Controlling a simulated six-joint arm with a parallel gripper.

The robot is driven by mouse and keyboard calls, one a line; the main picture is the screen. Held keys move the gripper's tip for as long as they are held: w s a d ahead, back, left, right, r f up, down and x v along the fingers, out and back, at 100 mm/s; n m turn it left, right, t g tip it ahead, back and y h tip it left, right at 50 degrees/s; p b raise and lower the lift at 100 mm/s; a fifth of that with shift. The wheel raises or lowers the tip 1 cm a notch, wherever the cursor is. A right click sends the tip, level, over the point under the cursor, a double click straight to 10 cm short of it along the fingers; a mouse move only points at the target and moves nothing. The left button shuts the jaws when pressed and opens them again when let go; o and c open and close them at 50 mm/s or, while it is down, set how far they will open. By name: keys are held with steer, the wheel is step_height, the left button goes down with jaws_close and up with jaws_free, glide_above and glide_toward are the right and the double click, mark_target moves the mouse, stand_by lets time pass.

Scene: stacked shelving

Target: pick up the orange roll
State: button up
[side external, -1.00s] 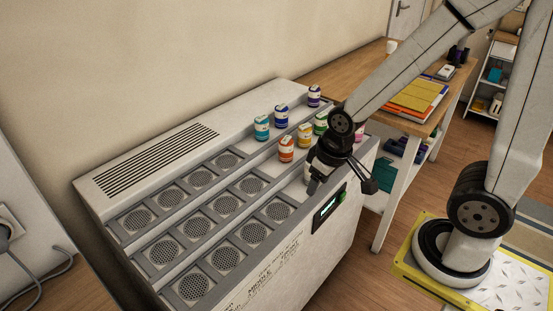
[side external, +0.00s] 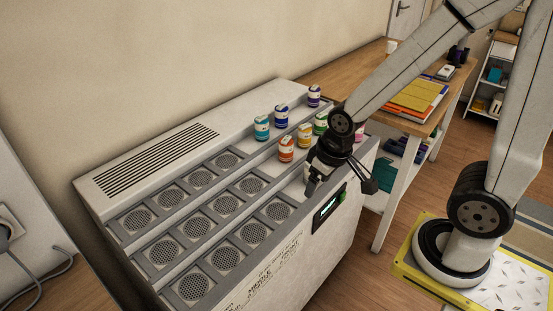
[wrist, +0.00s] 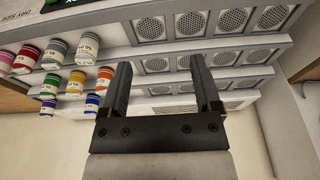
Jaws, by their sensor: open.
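The orange roll (side external: 286,150) stands upright on the middle step of the white stepped unit, at the near end of a row with yellow and green rolls. In the wrist view the orange roll (wrist: 104,79) is left of my fingers. My gripper (side external: 313,188) is over the front step, to the right of and nearer the camera than the orange roll, apart from it. In the wrist view my gripper (wrist: 160,62) is open, with nothing between its fingers.
A teal roll (side external: 262,129), a blue roll (side external: 281,116) and a purple roll (side external: 314,96) stand on the back step. A yellow roll (side external: 305,136) is close beside the orange one. A grey roll (wrist: 56,54) is in the front row. Empty round grilles (side external: 254,233) fill the left part.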

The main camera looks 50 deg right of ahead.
steer(key=m+t+y, duration=0.7)
steer(key=m+y, duration=0.3)
steer(key=m, duration=1.7)
glide_toward(285, 146)
steer(key=d+f, duration=0.1)
steer(key=d, duration=0.3)
steer(key=shift+n, duration=0.3)
steer(key=shift+x, duration=3.7)
steer(key=shift+a, duration=0.15)
steer(key=shift+x, duration=2.55)
steer(key=shift+s, duration=0.1)
